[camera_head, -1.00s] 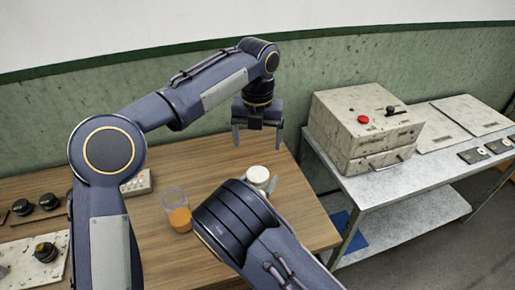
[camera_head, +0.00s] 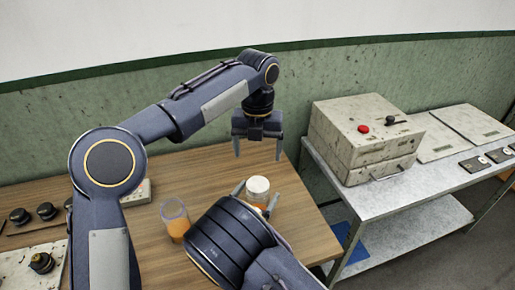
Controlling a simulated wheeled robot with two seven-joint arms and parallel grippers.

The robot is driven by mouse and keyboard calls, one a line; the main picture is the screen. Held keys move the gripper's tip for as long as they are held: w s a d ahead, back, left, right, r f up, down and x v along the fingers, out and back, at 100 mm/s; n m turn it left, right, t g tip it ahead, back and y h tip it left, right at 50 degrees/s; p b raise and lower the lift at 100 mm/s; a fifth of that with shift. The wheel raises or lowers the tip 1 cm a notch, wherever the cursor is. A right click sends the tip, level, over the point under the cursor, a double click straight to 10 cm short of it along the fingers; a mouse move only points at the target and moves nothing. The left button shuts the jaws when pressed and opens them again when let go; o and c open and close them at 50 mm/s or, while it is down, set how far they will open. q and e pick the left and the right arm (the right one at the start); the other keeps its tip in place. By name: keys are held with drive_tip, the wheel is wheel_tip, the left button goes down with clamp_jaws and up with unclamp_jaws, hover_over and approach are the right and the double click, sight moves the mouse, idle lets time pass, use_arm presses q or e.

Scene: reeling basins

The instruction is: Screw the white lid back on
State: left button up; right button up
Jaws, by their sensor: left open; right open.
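A white lid (camera_head: 257,185) sits on top of a jar with orange contents (camera_head: 258,207), which stands upright on the wooden table. Whether the lid is threaded on or only resting cannot be told. My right gripper (camera_head: 256,195) is open, with one fingertip showing on each side of this jar. Its body hides the jar's lower part, and contact is unclear. My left gripper (camera_head: 258,152) is open and empty, pointing down above and behind the lidded jar. A clear container with orange contents (camera_head: 174,219) stands to the left, with no lid visible on it.
The wooden table (camera_head: 310,220) has free room right of the jar. Dark knobs (camera_head: 46,211) and a small button box (camera_head: 137,190) are at the left. A grey side table (camera_head: 360,195) on the right bears a worn box (camera_head: 345,150) with a red button.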

drive_tip(key=b+v, duration=0.1)
drive_tip(key=v, duration=0.4)
drive_tip(key=shift+s, duration=0.2)
drive_tip(key=shift+a, duration=0.1)
